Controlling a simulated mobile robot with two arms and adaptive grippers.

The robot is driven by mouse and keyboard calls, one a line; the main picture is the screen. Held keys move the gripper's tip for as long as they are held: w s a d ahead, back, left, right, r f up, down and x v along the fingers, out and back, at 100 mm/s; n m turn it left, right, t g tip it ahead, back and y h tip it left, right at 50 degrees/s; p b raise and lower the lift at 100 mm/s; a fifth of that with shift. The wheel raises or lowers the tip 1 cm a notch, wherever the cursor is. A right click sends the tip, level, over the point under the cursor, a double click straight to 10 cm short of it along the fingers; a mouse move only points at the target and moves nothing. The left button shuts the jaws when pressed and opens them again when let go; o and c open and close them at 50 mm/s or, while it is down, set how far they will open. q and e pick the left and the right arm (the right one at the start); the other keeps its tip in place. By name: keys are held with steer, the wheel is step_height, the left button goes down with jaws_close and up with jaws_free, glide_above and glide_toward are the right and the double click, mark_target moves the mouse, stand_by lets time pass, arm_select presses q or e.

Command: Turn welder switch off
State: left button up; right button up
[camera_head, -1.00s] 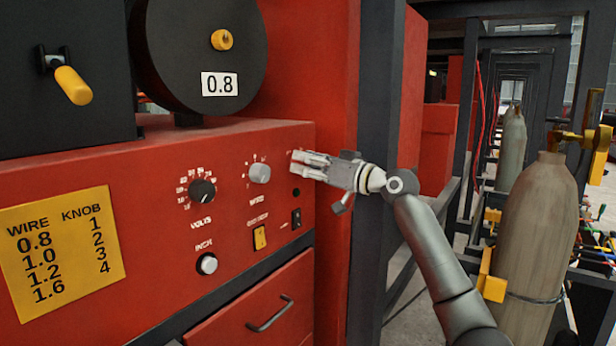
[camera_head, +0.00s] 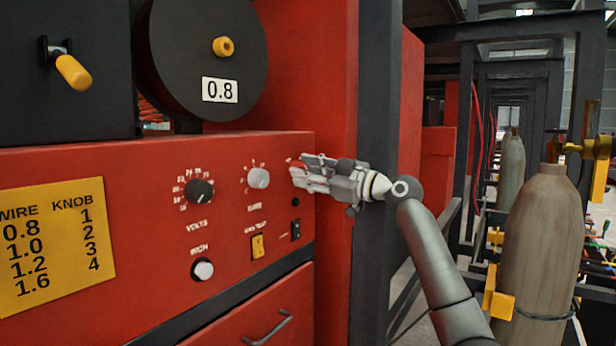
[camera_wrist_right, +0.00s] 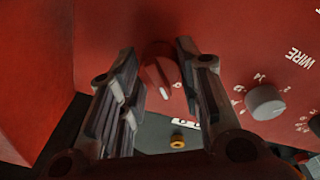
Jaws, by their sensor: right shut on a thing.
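The welder (camera_head: 150,165) is a red panel with dials and switches. In the right wrist view, a red rotary switch (camera_wrist_right: 160,75) with a white pointer line sits on the panel between my fingers. The line points toward the bottom of that picture. My right gripper (camera_head: 296,172) is at the panel's upper right and is shut on the red switch; it also shows in the right wrist view (camera_wrist_right: 158,82). In the head view the fingers hide most of the switch. My left gripper is not in view.
A grey wire knob (camera_head: 258,178) and a black volts knob (camera_head: 200,191) are left of my fingers. A yellow switch (camera_head: 257,246) and a small black switch (camera_head: 296,230) sit below. A dark post (camera_head: 375,130) stands beside my wrist. Gas cylinders (camera_head: 540,235) stand at right.

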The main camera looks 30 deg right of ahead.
stand_by(0.4)
steer(key=o, duration=1)
steer(key=shift+o, duration=0.2)
steer(key=v, duration=1.2)
